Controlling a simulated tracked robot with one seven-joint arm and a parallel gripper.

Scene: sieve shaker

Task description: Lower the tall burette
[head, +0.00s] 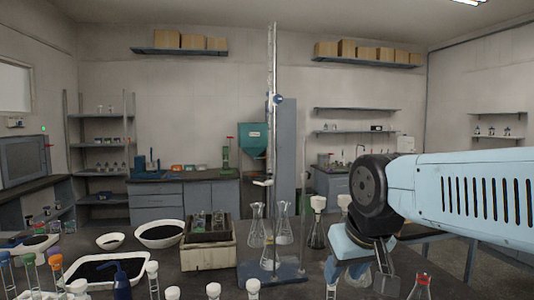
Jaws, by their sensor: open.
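The tall burette (271,65) is a thin clear tube standing upright along a metal rod stand, left of my arm. A clamp with a blue knob (277,99) sits on the rod beside it. The burette's lower end is hard to make out near a small white piece (262,183) above the flasks. The stand's dark blue base (271,273) rests on the bench. My gripper (358,278) is open and points down at the right, apart from the burette and stand. Its fingertips are partly hidden among glassware.
Conical flasks (284,225) stand around the stand's base. A cream crate (207,256) and white bowls (160,235) are to the left. White-capped bottles and tubes crowd the front edge. A red-topped flask (421,284) stands at the right. The space above the flasks is mostly clear.

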